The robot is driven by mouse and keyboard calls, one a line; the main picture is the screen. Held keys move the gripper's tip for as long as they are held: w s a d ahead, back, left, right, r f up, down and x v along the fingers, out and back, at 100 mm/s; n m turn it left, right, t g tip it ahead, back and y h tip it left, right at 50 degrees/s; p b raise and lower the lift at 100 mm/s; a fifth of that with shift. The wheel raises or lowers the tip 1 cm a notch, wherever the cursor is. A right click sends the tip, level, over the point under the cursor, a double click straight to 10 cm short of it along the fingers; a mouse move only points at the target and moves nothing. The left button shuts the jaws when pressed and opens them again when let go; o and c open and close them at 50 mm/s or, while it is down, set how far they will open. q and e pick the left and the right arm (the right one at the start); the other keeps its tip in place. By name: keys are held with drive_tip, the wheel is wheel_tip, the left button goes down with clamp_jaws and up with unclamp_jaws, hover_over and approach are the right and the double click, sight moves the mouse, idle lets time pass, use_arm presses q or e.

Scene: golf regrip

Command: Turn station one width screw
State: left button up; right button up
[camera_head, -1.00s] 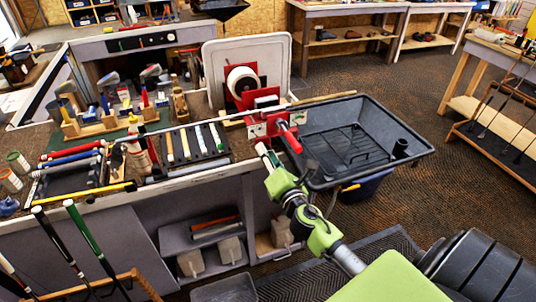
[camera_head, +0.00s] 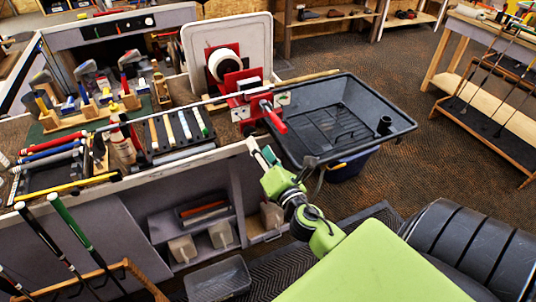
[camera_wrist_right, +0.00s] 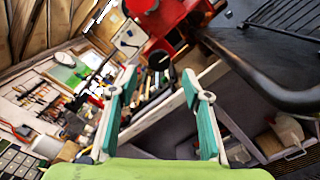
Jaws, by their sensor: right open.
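The red vise (camera_head: 240,104) stands at the right end of the workbench, with pale plates at its jaws. Its red screw handle (camera_head: 275,120) sticks out toward me. In the right wrist view the red vise (camera_wrist_right: 180,22) is at the top, beyond the fingertips. My right gripper (camera_head: 263,152) is just below and left of the handle, apart from it, near the bench's front edge. In the wrist view its teal fingers (camera_wrist_right: 160,85) are spread with nothing between them. Which part is the width screw I cannot tell. My left gripper is out of view.
A black tray (camera_head: 392,142) adjoins the vise on the right. A long thin rod runs through the vise area. A white tape roll (camera_head: 223,66) stands behind it. Grips lie in a rack (camera_head: 205,145) to the left. Club shafts (camera_head: 70,232) stand at the front left.

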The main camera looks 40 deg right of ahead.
drive_tip(key=v, duration=0.5)
drive_tip(key=shift+s+a, duration=0.1)
drive_tip(key=shift+s, duration=0.3)
drive_tip(key=s+a+f+m+g+y+b, duration=0.1)
drive_tip(key=s+a+f+m+g+b, duration=0.15)
drive_tip(key=f, duration=1.15)
drive_tip(key=s+a+f+m+g+y+b, duration=0.1)
drive_tip(key=s+f+m+g, duration=0.25)
drive_tip(key=f, duration=0.95)
drive_tip(key=s+a+f+m+g+y+b, duration=0.15)
drive_tip(key=s+f+m, duration=0.25)
drive_tip(key=f, duration=1)
drive_tip(key=s+a+f+m+g+b, duration=0.2)
drive_tip(key=s+a+f+m+g, duration=0.1)
drive_tip(key=s+f, duration=0.9)
drive_tip(key=s+a+f+m+g+b, duration=0.2)
drive_tip(key=s+f+m+g, duration=0.4)
drive_tip(key=s+f, duration=0.7)
drive_tip(key=s+a+m+y, duration=0.1)
drive_tip(key=s+m, duration=0.1)
drive_tip(key=s, duration=0.2)
drive_tip(key=shift+s+f+b, duration=0.15)
drive_tip(key=shift+s+b, duration=0.2)
drive_tip(key=shift+b, duration=0.05)
drive_tip(key=shift+a, duration=0.1)
